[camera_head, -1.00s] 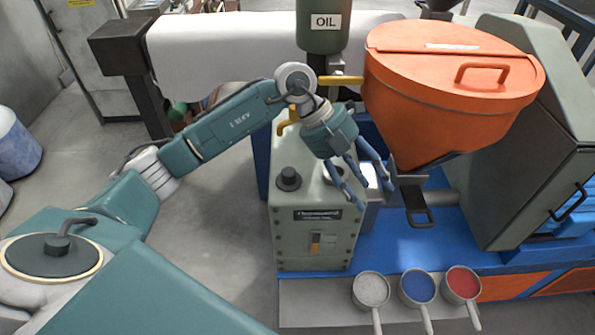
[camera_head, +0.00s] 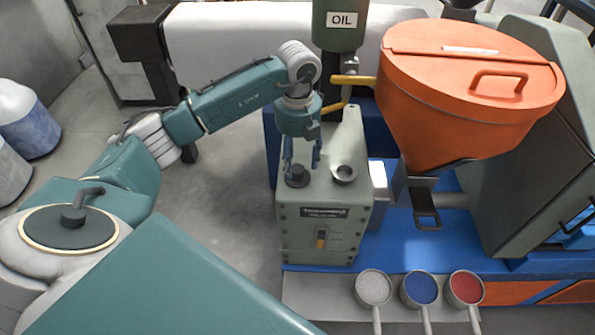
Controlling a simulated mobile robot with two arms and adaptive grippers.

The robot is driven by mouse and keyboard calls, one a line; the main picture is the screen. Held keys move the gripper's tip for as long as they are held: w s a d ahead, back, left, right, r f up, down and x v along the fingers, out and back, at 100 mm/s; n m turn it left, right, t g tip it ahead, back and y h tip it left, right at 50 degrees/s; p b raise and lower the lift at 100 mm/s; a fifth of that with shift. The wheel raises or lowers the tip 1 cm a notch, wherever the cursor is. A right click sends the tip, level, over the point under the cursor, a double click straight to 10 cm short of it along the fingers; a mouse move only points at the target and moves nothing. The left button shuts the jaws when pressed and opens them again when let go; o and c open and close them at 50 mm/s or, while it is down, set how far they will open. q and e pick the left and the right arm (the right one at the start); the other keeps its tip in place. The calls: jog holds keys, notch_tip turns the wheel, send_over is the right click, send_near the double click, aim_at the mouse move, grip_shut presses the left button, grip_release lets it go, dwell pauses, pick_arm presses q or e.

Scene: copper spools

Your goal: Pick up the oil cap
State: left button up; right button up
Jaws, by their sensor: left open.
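The oil cap (camera_head: 297,178), a small black knobbed cap, sits on top of the grey-green box (camera_head: 322,225), left of an open round filler neck (camera_head: 344,174). My left gripper (camera_head: 301,164) points down over the cap with its blue fingers apart. The fingers partly overlap the cap in the picture, one at its left and one at its upper right. I cannot tell if they touch it. My right gripper is not in view.
A green tank marked OIL (camera_head: 340,25) with a yellow spout (camera_head: 352,80) hangs behind the box. A large orange hopper (camera_head: 460,105) stands to the right. Three scoops with white (camera_head: 373,286), blue (camera_head: 420,286) and red (camera_head: 465,286) contents lie in front.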

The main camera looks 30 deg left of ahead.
aim_at(297, 168)
pick_arm(q)
jog(key=shift+a+f+p, duration=0.1)
jog(key=shift+f+p, duration=0.3)
jog(key=shift+f, duration=1.4)
grip_shut()
jog(key=shift+r, duration=0.2)
